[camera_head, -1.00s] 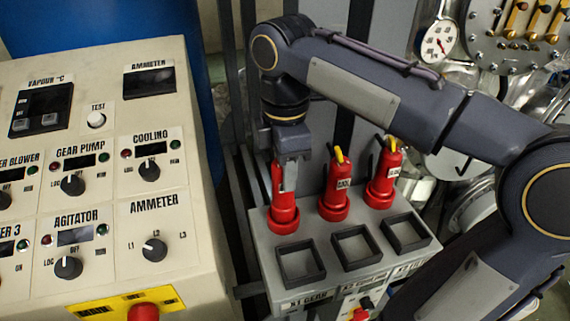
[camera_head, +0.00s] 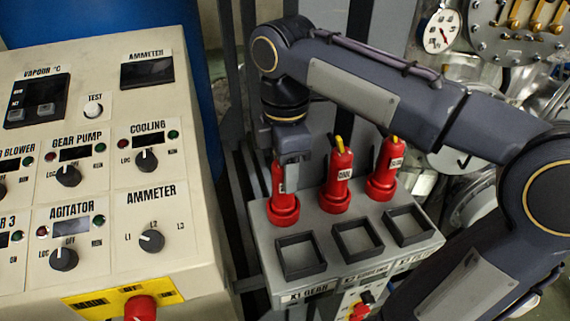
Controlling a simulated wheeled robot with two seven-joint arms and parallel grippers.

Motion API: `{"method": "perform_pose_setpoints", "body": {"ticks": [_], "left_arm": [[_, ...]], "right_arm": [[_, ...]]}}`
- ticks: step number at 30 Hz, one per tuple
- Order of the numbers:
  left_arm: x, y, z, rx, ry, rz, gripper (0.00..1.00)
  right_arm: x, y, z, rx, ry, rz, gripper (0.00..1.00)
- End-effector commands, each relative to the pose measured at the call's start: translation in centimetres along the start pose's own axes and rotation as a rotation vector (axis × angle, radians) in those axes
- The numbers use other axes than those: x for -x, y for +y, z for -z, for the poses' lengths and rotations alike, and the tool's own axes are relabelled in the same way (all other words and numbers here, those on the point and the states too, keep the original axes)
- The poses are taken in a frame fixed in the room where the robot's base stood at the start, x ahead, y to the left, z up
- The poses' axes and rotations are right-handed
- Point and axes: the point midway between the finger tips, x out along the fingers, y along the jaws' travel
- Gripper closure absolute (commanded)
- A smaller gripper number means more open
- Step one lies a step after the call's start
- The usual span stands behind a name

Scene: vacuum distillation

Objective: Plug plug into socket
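Three red plugs stand upright in a row on the back of a grey socket box: a left plug (camera_head: 283,207), a middle plug (camera_head: 337,187) and a right plug (camera_head: 385,172). In front of them are three square dark-framed sockets: left (camera_head: 301,257), middle (camera_head: 358,241) and right (camera_head: 409,226). My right gripper (camera_head: 286,172) points down over the left plug's upper part, with a finger beside it. Its far finger is hidden, so whether it grips the plug does not show. My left gripper is not in view.
Pipes and a pressure gauge (camera_head: 443,28) stand behind on the right. My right arm spans the area above the box.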

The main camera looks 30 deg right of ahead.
Motion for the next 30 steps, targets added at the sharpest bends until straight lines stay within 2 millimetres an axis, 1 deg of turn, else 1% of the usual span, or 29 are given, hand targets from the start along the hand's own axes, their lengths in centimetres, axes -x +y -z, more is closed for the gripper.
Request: {"method": "perform_pose_setpoints", "body": {"ticks": [1,3,10,13,17,21,24,27,30], "left_arm": [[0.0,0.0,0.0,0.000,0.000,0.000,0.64],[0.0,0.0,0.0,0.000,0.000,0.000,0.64],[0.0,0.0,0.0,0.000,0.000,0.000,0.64],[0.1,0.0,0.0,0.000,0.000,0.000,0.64],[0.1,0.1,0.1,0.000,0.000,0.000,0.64],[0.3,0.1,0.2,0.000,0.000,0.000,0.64],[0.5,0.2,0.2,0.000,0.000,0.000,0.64],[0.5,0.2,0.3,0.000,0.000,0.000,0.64],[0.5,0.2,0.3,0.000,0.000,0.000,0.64]], "right_arm": [[0.0,0.0,0.0,0.000,0.000,0.000,0.46],[0.0,0.0,0.0,0.000,0.000,0.000,0.39],[0.0,0.0,0.0,0.000,-0.001,0.001,0.39],[0.5,0.0,0.0,0.000,0.000,0.000,0.39],[2.4,0.1,0.1,0.001,0.002,-0.002,0.39],[4.9,0.1,0.1,0.000,0.002,-0.003,0.39],[6.4,0.1,0.1,0.001,0.001,-0.002,0.39],[7.4,0.1,0.1,0.001,0.001,-0.001,0.39],[7.8,0.0,0.0,0.001,0.000,0.000,0.39]]}}
